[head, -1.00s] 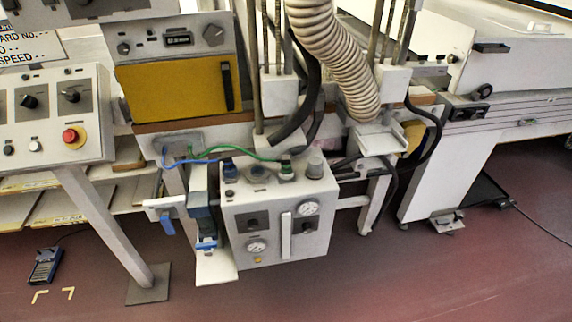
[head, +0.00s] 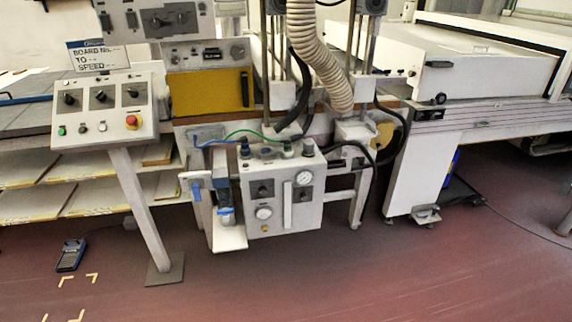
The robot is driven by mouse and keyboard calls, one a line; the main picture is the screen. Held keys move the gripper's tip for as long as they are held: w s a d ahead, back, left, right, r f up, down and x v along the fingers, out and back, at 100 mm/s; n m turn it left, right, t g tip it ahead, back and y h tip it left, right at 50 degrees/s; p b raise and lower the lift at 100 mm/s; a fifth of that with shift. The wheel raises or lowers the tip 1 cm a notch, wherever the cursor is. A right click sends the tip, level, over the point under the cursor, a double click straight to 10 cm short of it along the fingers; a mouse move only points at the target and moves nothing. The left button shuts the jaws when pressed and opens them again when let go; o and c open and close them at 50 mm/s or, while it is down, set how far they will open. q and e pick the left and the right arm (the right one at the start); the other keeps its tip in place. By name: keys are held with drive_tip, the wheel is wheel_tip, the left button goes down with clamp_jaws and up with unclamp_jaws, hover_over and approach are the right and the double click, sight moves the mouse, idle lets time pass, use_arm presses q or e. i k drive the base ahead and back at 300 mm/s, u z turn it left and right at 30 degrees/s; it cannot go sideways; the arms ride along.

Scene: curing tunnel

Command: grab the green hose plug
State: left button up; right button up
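The green hose plug (head: 288,148) sits on top of the white pneumatic box (head: 312,215), toward its right side. A thin green hose (head: 247,132) arcs from it to the left. A blue plug (head: 244,148) with a blue hose (head: 212,142) stands at the left on the same box top. A grey knob (head: 308,147) is just right of the green plug. Neither of my grippers shows in the head view.
A control panel (head: 103,112) on a slanted leg stands to the left. A ribbed duct (head: 322,55) hangs behind the box, with dark hoses (head: 395,135) to its right. A blue foot pedal (head: 70,255) lies on the floor. The red floor (head: 330,280) in front is clear.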

sight(287, 141)
drive_tip(key=z, duration=1.1)
drive_tip(key=i, duration=1.4)
